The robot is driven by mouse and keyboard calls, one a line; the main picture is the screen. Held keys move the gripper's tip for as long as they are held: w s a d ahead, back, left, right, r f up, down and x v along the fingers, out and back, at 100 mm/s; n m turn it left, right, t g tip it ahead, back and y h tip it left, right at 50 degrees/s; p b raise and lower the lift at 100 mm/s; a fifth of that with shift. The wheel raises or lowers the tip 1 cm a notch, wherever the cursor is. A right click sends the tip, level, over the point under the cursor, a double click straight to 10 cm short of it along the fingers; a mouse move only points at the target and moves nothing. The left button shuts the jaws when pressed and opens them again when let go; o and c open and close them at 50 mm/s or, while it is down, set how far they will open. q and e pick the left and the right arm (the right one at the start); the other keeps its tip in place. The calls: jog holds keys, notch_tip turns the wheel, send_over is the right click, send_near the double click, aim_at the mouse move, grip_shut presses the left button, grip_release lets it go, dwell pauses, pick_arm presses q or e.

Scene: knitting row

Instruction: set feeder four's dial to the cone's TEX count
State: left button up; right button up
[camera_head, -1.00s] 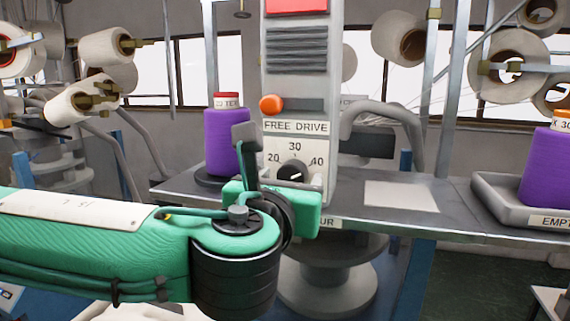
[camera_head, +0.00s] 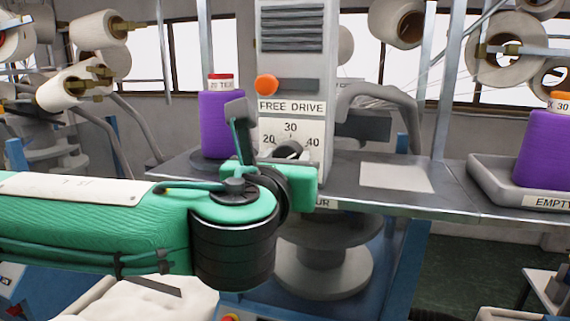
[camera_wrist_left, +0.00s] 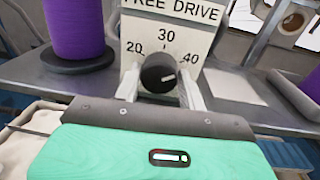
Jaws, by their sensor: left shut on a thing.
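The dial (camera_wrist_left: 158,72) is a dark round knob on a white plate marked 20, 30 and 40, under a FREE DRIVE label. It also shows in the head view (camera_head: 289,148), partly hidden by my left wrist. Its white mark points right, near the 40 side. My left gripper (camera_wrist_left: 160,88) has a pale finger on each side of the knob and is shut on it. The purple cone (camera_head: 222,124) stands left of the machine column; its red-topped label seems to read 20 TEX. The feeder's nameplate is mostly hidden, with only "UR" showing. My right gripper is out of view.
A second purple cone (camera_head: 545,150), its orange-topped label ending in "X 30", stands in a grey tray (camera_head: 482,185) marked EMPTY at the right. A blank pale sheet (camera_head: 397,177) lies on the metal shelf. An orange knob (camera_head: 267,85) sits above the FREE DRIVE label.

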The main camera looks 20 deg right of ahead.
pick_arm(q)
jog(key=shift+w+a+f+n+g+h+b, duration=0.1)
jog(key=shift+n+g+h+b, duration=0.2)
jog(key=shift+n+b, duration=4.95)
jog(key=shift+w+a+n+g+h+b, duration=0.15)
jog(key=shift+n+g+b, duration=0.25)
jog(key=shift+n+b, duration=4.8)
jog(key=shift+s+d+n+p, duration=0.1)
jog(key=shift+n+p, duration=0.35)
jog(key=shift+n, duration=0.3)
jog(key=o, duration=1)
jog(key=shift+c, duration=0.2)
